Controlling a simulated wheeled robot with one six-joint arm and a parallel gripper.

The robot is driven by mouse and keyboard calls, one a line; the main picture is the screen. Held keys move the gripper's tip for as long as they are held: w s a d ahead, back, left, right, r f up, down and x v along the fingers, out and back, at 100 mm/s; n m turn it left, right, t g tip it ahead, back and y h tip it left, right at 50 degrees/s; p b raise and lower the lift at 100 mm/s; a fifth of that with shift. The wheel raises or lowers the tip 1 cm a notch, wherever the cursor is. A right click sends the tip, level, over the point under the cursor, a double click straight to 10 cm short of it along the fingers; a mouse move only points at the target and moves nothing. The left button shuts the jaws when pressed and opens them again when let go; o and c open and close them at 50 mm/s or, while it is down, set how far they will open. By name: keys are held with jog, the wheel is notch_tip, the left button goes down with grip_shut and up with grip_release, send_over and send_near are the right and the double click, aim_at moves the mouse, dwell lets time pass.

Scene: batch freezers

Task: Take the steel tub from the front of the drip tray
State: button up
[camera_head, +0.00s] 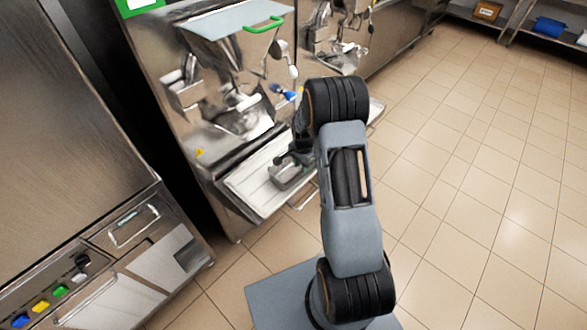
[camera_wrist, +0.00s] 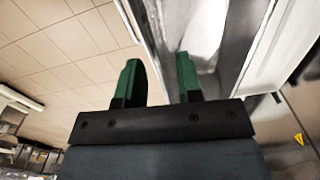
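The steel tub (camera_head: 290,172) sits on the front part of the pale drip tray (camera_head: 250,188), below the nearer freezer's spout. My gripper reaches down at the tub, but my arm hides most of it in the head view. In the wrist view my gripper (camera_wrist: 159,78) shows two green fingers standing apart with nothing clasped between them. The tub (camera_wrist: 205,35) shows beyond the fingers, its near wall edge running between them. The right finger overlaps the tub's inside; the left finger overlaps the floor. I cannot tell whether either finger touches the wall.
The freezer (camera_head: 215,90) with a green-handled lid stands behind the tray. A second machine (camera_head: 340,40) is farther right. A steel cabinet with coloured buttons (camera_head: 60,290) stands at left. Tiled floor (camera_head: 470,170) is clear on the right. A blue bin (camera_head: 549,26) sits on a far shelf.

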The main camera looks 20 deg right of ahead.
aim_at(301, 178)
jog(key=shift+f+p, duration=0.45)
jog(key=shift+f, duration=1.8)
jog(key=shift+c, duration=0.3)
grip_shut()
